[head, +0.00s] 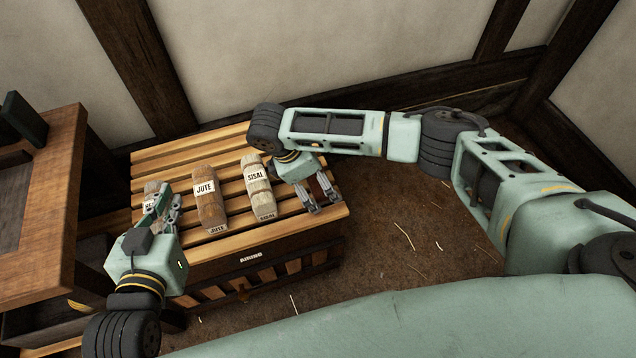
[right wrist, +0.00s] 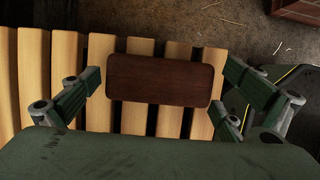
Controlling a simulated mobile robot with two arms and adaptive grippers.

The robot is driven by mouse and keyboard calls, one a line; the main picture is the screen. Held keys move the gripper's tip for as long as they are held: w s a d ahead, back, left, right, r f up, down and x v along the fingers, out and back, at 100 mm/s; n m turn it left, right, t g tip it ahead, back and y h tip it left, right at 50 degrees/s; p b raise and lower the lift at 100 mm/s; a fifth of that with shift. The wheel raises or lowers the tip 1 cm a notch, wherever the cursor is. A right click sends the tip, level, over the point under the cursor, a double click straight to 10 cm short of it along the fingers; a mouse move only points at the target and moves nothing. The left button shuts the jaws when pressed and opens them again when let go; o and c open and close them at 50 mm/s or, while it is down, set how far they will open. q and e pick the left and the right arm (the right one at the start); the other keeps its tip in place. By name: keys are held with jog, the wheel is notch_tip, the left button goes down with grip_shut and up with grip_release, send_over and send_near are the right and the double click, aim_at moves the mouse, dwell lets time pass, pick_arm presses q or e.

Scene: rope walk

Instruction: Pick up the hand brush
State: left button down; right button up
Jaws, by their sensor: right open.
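The hand brush shows as a dark brown wooden block (right wrist: 165,80) in the right wrist view, lying over the pale slats. Its bristles are hidden in this view. My right gripper (head: 322,204) is open above the right end of the slatted top, with one finger on each side of the block and visible gaps between. In the head view the gripper mostly hides the brush. My left gripper (head: 167,205) is at the left end of the slats, by a partly covered fibre bundle (head: 151,187). Whether its fingers are shut on anything is unclear.
The slatted wooden bench (head: 245,236) also carries a brown bundle labelled JUTE (head: 208,207) and a paler one labelled SISAL (head: 261,196). A wooden table (head: 62,180) stands at the left. Walls rise behind the bench. The floor (head: 400,235) at right has scattered straw.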

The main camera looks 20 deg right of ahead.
pick_arm(q)
jog(key=shift+r, duration=0.1)
pick_arm(e)
jog(key=c, duration=1.2)
jog(key=shift+r, duration=0.15)
